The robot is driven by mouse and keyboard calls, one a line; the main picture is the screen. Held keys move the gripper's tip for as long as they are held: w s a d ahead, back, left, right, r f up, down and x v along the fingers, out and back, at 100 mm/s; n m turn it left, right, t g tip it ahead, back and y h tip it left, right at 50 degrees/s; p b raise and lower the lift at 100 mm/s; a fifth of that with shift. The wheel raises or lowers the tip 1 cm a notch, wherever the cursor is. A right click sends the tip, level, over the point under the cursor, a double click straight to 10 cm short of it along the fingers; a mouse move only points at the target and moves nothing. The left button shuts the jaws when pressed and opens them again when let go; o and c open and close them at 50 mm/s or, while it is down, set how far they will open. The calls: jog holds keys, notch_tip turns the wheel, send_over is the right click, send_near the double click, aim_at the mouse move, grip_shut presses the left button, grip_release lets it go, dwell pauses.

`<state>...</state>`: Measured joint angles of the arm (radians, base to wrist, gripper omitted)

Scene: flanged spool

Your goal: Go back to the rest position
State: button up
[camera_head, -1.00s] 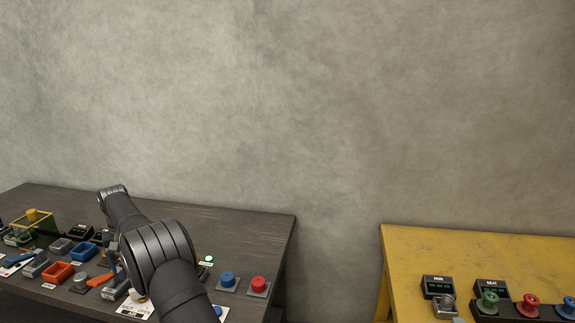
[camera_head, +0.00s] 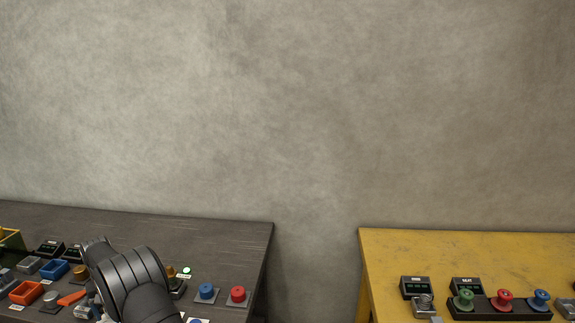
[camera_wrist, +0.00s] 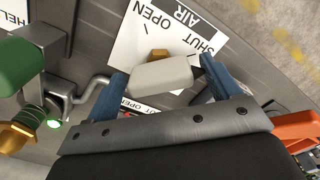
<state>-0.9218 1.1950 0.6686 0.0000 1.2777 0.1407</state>
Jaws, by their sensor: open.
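In the wrist view, my gripper (camera_wrist: 162,84) is open, its two blue fingers spread. A pale grey block (camera_wrist: 160,75), perhaps a valve handle, lies between the fingers; I cannot tell whether they touch it. Behind it is a white label (camera_wrist: 165,35) reading AIR, SHUT and OPEN. In the head view my dark arm reaches over the dark table, and I cannot make out the gripper there.
In the wrist view, a bent metal rod (camera_wrist: 92,86) is close to the left finger.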

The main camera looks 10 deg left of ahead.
notch_tip(320, 180, up, 18)
notch_tip(320, 180, down, 18)
jog(key=shift+r, duration=0.15)
jog(key=shift+f, duration=0.2)
jog(key=shift+n, duration=0.5)
notch_tip(320, 180, up, 18)
jog(key=shift+s+a+f+m+t+h, duration=0.3)
jog(key=shift+s+a+m, duration=0.2)
jog(key=shift+m, duration=1.35)
jog(key=shift+s+a+f+m+t+h, duration=0.15)
jog(key=shift+s+a+m+t+h, duration=0.4)
jog(key=shift+m, duration=1.35)
jog(key=shift+s+a+f+m+t+h, duration=0.2)
jog(key=shift+s+m, duration=0.45)
jog(key=shift+m, duration=1.2)
